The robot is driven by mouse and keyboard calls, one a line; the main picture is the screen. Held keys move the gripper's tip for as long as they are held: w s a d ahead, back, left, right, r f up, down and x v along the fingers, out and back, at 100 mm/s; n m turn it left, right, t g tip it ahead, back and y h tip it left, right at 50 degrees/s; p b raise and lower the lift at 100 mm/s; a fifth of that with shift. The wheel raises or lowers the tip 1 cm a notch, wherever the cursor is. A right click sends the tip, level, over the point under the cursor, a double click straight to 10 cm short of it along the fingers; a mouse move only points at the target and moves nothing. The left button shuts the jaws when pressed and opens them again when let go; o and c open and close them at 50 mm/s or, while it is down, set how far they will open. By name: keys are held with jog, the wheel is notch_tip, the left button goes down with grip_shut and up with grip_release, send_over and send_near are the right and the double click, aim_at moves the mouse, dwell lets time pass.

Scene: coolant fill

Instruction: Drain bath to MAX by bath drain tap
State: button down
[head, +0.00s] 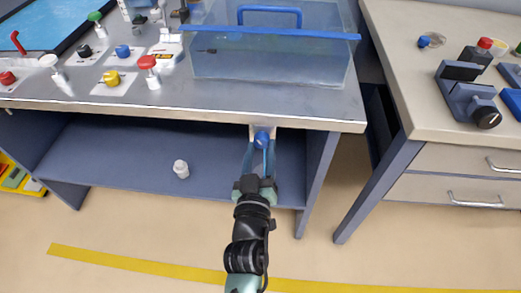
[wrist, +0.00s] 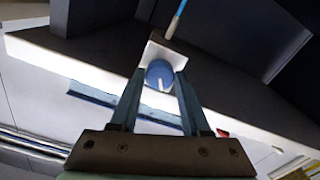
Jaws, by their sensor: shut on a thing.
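The bath (head: 272,55) is a clear tank on the metal bench, with a blue rim strip and a blue handle bar on top. The bath drain tap (head: 262,139) is a blue knob on a pale plate at the bench's front edge, below the bath. My gripper (head: 261,147) reaches up to the tap from the front and is shut on the blue knob. In the wrist view the knob (wrist: 160,74) sits between my two fingertips (wrist: 160,80), with a white mark on its face. I cannot make out the MAX mark or the liquid level clearly.
Several coloured valves, including a red-topped one (head: 148,70), stand on the bench left of the bath. A small white bottle (head: 181,169) stands on the lower shelf (head: 120,160). A drawer bench (head: 440,120) stands at the right. The floor in front is clear.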

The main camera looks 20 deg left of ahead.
jog(key=shift+c, duration=1.9)
grip_release()
jog(key=shift+s, duration=0.1)
jog(key=v, duration=1.2)
jog(key=shift+s, duration=0.4)
jog(key=shift+d, duration=0.15)
